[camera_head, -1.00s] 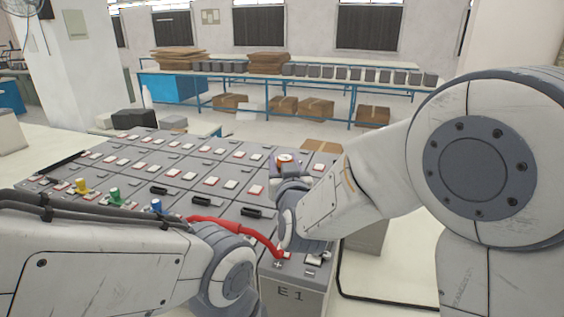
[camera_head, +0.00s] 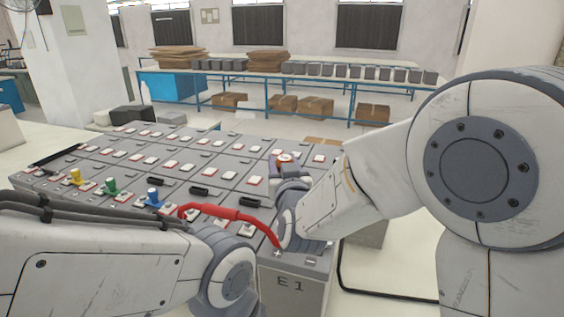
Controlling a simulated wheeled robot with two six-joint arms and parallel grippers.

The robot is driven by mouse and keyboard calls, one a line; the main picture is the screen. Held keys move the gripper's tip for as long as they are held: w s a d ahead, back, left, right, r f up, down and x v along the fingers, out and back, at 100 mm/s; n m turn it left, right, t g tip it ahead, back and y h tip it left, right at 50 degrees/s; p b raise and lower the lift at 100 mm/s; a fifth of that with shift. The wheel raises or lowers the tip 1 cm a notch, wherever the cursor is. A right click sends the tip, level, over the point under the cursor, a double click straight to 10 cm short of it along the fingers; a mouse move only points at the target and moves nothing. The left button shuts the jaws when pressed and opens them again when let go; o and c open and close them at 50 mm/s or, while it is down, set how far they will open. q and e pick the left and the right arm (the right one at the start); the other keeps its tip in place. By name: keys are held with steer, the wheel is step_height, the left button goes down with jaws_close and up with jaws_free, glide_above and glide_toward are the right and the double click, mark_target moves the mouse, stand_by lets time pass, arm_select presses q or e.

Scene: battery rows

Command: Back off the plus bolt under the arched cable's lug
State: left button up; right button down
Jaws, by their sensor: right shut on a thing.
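An arched red cable (camera_head: 236,214) spans the near battery blocks. Its right end comes down on the front block marked E1 (camera_head: 300,270), close beside my right wrist. A small pale bolt (camera_head: 277,253) shows at that end; the lug itself is too small to make out. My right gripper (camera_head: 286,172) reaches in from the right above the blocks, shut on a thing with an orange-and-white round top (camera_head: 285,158). Its fingers are mostly hidden by the wrist. My left arm crosses the lower left; its gripper is not seen.
Blue (camera_head: 153,197), green (camera_head: 111,187) and yellow (camera_head: 75,177) knobbed pieces stand on the left blocks. Several blocks carry white and black terminal pieces. A workbench (camera_head: 300,70) with cartons stands behind.

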steer(key=shift+f+b, duration=0.7)
steer(key=shift+b, duration=0.15)
stand_by(0.8)
steer(key=shift+f+b, duration=0.3)
steer(key=shift+f, duration=0.1)
stand_by(0.5)
steer(key=shift+r+b, duration=0.25)
steer(key=shift+b, duration=0.5)
stand_by(1.7)
steer(key=shift+r, duration=0.15)
step_height(320, 180, up, 6)
steer(key=p, duration=0.3)
steer(key=shift+f+p, duration=0.25)
steer(key=shift+p, duration=0.1)
steer(key=shift+a, duration=0.1)
stand_by(0.9)
